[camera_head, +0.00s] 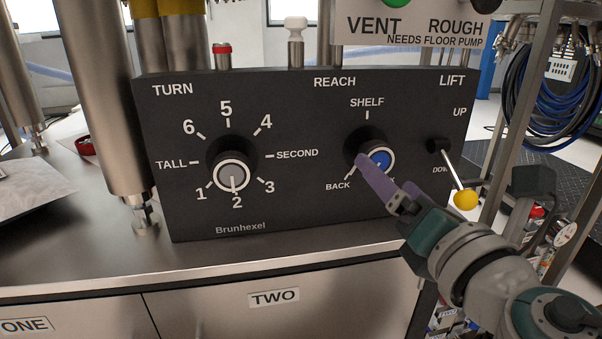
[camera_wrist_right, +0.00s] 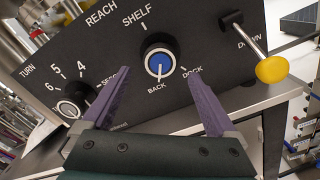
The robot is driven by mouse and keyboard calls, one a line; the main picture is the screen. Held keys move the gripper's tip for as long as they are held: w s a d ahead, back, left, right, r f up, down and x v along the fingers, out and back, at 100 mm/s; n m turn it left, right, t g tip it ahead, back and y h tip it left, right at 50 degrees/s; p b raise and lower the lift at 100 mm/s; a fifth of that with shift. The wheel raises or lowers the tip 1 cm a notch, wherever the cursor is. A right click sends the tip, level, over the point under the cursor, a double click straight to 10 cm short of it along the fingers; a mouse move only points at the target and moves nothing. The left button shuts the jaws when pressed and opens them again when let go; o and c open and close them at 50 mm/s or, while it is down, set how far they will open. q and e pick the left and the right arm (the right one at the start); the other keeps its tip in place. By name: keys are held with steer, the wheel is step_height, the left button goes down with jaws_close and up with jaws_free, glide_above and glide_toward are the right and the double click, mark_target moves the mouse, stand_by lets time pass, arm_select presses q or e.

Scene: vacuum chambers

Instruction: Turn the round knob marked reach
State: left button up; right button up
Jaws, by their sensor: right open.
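The reach knob (camera_head: 380,159) is round, with a blue face and pale rim, on the black panel under the word REACH. Labels SHELF, BACK and a partly covered third surround it. In the right wrist view the knob (camera_wrist_right: 159,64) shows a white mark that seems to point toward BACK; the third label reads DOCK. My right gripper (camera_head: 385,184) is open, with one purple finger across the knob's lower left in the head view. In the wrist view its fingers (camera_wrist_right: 158,76) stand apart on either side below the knob, nothing between them. Contact cannot be told. My left gripper is not in view.
The TURN knob (camera_head: 233,175) sits left on the same panel (camera_head: 300,215). The LIFT lever (camera_head: 451,168) with its yellow ball (camera_head: 466,200) sticks out close to the right of my gripper. A steel column (camera_head: 100,100) stands left. The steel bench top (camera_head: 110,250) in front is clear.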

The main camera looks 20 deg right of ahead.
steer(key=v, duration=0.4)
steer(key=shift+w, duration=0.1)
stand_by(2.0)
stand_by(0.5)
